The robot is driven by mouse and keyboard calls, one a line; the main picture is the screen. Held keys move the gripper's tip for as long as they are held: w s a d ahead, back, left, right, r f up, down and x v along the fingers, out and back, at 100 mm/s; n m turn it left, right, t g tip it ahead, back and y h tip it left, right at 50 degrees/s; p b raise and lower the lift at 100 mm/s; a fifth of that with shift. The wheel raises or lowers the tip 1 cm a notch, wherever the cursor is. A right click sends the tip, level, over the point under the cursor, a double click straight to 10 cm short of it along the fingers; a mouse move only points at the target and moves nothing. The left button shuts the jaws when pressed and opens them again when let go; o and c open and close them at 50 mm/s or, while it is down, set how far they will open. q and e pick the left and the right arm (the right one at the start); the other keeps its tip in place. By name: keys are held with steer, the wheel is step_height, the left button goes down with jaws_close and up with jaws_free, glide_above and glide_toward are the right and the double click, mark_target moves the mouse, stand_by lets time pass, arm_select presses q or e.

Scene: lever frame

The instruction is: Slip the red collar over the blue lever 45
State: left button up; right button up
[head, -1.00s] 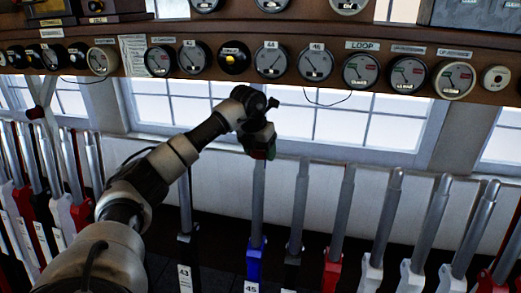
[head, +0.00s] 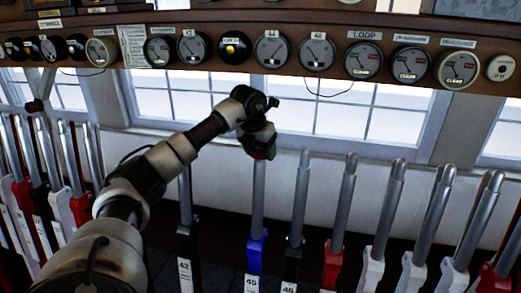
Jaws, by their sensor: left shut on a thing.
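The blue lever 45 (head: 257,250) stands upright in the row, with a bare steel handle above its blue lower part and a white 45 plate below. My left gripper (head: 262,150) is at the top end of this handle and is shut on the red collar. Only a small dark red patch of the collar (head: 261,145) shows at the jaws, beside a green patch. The gripper hides the handle's tip, so I cannot tell whether the collar is around it or just above it. My right gripper is out of view.
A red lever (head: 333,265) and several white ones follow. A wooden shelf with dials (head: 272,50) runs above, in front of windows.

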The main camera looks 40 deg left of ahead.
arm_select(q)
steer(key=o, duration=1)
steer(key=shift+c, duration=0.2)
steer(key=shift+o, duration=0.4)
steer(key=shift+r, duration=0.15)
steer(key=shift+p+v, duration=3)
steer(key=shift+v, duration=1.45)
